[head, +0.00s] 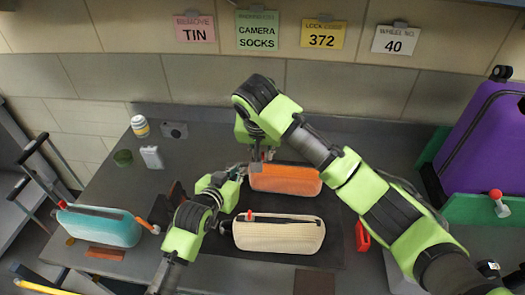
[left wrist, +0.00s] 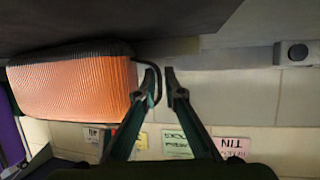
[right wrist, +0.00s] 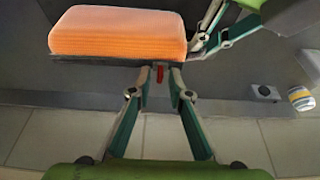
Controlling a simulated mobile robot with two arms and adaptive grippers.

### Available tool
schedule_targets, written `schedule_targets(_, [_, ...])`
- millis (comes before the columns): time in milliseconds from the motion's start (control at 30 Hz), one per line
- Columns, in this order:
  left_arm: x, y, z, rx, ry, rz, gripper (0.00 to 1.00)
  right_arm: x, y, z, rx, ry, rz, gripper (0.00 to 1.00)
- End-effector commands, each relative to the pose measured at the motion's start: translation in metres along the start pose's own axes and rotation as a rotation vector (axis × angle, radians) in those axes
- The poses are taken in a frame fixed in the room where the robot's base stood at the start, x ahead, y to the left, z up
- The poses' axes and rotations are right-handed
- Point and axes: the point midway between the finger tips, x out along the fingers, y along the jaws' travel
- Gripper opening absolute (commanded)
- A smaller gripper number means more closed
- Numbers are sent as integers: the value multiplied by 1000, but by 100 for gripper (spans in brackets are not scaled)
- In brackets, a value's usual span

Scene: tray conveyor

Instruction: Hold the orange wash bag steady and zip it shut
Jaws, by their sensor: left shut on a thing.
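The orange wash bag (head: 285,179) lies on the dark table, with its dark zip edge toward the wall. In the left wrist view the bag (left wrist: 72,85) shows a black end loop (left wrist: 157,69). My left gripper (head: 238,172) is shut on this loop at the bag's left end; it also shows in the left wrist view (left wrist: 161,75). My right gripper (head: 263,155) is at the bag's back edge. In the right wrist view, its fingers (right wrist: 157,72) stand apart on either side of a red zip pull (right wrist: 159,75). I cannot tell how far the zip is open.
A cream bag (head: 280,235) lies just in front of the orange one. A teal bag (head: 100,226) is at the left. The wall is close behind.

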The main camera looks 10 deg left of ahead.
Motion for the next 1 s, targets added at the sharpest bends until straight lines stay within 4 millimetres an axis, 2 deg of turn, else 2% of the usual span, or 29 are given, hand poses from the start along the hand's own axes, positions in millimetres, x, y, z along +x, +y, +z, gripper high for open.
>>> schedule_targets(267, [0, 0, 0, 0, 0, 1, 0, 0, 0, 0, 0, 0, 0, 0])
schedule_targets(433, [0, 0, 0, 0, 0, 0, 0, 1, 14, 0, 1, -3, 0, 0])
schedule_targets(567, [0, 0, 0, 0, -1, 0, 0, 1, 38, 0, 3, -3, 0, 0])
schedule_targets(800, [0, -1, 0, 0, -1, -1, 0, 1, 98, 0, 4, -1, 3, 0])
schedule_targets(1000, [0, -1, 0, 1, -1, -1, 0, 0, 135, 0, 2, 0, 2, 0])
